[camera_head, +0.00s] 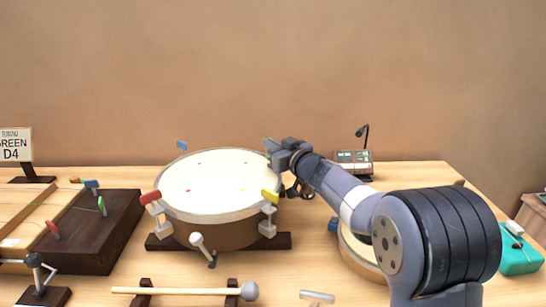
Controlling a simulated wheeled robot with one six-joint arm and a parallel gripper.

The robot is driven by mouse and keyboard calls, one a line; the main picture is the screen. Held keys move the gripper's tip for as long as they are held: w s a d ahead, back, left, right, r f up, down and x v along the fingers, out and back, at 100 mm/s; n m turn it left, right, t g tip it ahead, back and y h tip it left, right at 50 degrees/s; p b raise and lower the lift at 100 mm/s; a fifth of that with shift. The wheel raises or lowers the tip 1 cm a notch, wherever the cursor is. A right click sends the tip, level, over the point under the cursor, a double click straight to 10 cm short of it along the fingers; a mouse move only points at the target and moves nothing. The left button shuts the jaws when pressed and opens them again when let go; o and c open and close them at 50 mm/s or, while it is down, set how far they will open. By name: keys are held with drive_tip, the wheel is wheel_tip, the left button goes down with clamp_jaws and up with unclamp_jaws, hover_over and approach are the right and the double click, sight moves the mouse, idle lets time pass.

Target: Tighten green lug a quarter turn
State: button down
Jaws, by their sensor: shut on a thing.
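The drum (222,180) has a pale round head and a brown shell and sits on a dark stand. Coloured lugs show on its rim: a red lug (150,197) at front left, a yellow lug (270,196) at front right and a blue lug (182,145) at back left. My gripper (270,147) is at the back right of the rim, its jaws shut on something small. The gripper covers what it holds, so I cannot see a green lug there or its angle.
A sign (15,145) reading "GREEN D4" stands at far left. A dark box (85,245) with coloured pegs is left of the drum. A mallet (185,291) lies in front on rests. A small device (353,160) stands behind my arm, and a round pale drum (357,246) is partly under it.

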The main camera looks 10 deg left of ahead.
drive_tip(key=shift+t+b, duration=0.3)
drive_tip(key=shift+b, duration=0.15)
drive_tip(key=c, duration=1.6)
unclamp_jaws()
drive_tip(key=b+v, duration=0.2)
drive_tip(key=v, duration=0.9)
drive_tip(key=shift+r, duration=0.25)
drive_tip(key=shift+a, duration=0.1)
